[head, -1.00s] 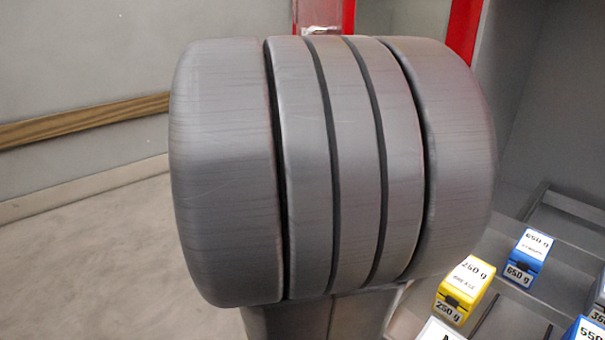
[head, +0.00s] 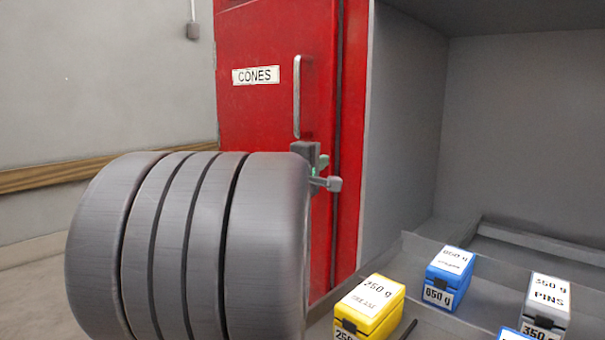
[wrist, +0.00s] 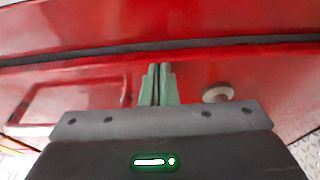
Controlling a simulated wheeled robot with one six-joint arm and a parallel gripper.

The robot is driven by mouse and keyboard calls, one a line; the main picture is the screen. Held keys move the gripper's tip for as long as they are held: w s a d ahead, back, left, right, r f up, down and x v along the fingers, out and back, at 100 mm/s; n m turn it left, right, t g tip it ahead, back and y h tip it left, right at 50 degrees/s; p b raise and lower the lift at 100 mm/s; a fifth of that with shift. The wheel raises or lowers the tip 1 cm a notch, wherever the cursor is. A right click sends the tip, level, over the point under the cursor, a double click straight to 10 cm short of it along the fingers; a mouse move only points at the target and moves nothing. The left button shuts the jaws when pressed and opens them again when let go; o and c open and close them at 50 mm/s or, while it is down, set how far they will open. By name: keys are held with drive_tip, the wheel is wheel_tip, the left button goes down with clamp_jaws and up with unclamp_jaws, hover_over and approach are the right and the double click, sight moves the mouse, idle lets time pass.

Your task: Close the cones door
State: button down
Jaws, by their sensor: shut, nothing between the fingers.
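The red cones door (head: 260,120) stands upright at the centre of the head view, with a white "CONES" label (head: 256,75) and a vertical metal bar handle (head: 297,97). A dark narrow gap runs down its right edge beside a red frame strip (head: 350,150). I cannot tell whether the door is fully flush. My gripper (head: 322,163) is partly hidden, just below the handle and close to the door. In the wrist view its green fingers (wrist: 157,75) are together and empty, in front of the red surface. A small round knob (head: 333,184) is beside the gripper; it also shows in the wrist view (wrist: 218,93).
My grey ribbed arm link hides the door's lower left. Right of the door is an open grey compartment (head: 410,120). In front are a yellow box (head: 372,302), a blue box (head: 449,278) and a white-grey PINS box (head: 545,305). A wooden rail (head: 100,170) crosses the left wall.

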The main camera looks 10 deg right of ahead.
drive_tip(key=shift+w+d+r, duration=0.2)
drive_tip(key=shift+d+r, duration=0.05)
drive_tip(key=shift+r, duration=0.4)
drive_tip(key=f+p+v, duration=0.1)
drive_tip(key=p+v, duration=0.1)
drive_tip(key=v, duration=1)
drive_tip(key=shift+s+a, duration=0.2)
drive_tip(key=shift+f, duration=0.15)
drive_tip(key=shift+w, duration=0.1)
drive_tip(key=b+x, duration=0.1)
drive_tip(key=x, duration=0.9)
drive_tip(key=shift+d+b, duration=0.35)
drive_tip(key=shift+b, duration=0.05)
